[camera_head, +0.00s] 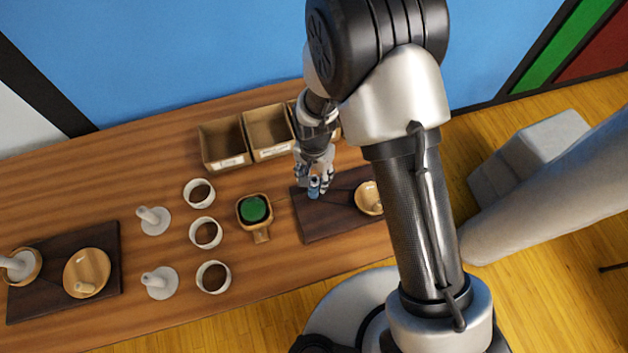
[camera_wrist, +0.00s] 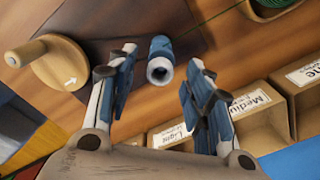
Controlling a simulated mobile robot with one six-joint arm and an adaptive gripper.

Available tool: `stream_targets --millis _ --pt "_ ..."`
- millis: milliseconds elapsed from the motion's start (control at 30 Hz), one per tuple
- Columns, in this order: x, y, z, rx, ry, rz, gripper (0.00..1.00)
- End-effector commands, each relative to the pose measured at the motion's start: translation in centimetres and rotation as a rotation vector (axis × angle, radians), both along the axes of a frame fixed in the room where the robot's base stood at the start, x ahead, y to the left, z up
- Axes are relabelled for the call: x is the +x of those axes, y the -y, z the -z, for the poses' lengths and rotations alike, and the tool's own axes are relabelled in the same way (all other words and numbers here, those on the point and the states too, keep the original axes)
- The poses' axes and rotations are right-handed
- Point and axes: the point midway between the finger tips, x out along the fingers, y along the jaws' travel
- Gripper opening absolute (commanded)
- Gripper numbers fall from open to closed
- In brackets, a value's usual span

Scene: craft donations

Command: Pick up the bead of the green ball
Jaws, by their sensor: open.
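A blue cylindrical bead (camera_wrist: 160,58) with a pale rim and a dark hole lies on the dark mat (camera_wrist: 95,25). My gripper (camera_wrist: 161,62) is open, with one fingertip on each side of the bead and visible gaps between. In the head view my gripper (camera_head: 315,180) points down over the left part of the dark mat (camera_head: 318,222), with a small blue piece at its tips. The green ball (camera_head: 254,208) sits in a square wooden holder (camera_head: 261,237) to the left of the mat. Its green edge (camera_wrist: 276,3) shows at the wrist view's top right.
A round wooden piece with a knob (camera_wrist: 50,72) lies on the mat. Open bins (camera_head: 222,143) stand behind, labelled "Medium" and "Light" among others. Several white cups (camera_head: 205,232) and white pegs on bases (camera_head: 158,283) stand left. Another dark tray (camera_head: 50,300) is far left.

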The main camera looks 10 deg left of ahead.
Motion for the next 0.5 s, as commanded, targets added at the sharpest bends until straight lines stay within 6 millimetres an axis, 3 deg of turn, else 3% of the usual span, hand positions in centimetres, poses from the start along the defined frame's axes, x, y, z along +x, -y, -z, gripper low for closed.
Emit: stream_targets --millis 233,500 --pt "0.1 -0.06 0.36 0.002 0.003 0.0 0.47" --pt "0.07 -0.05 0.35 0.001 0.002 0.0 0.29"
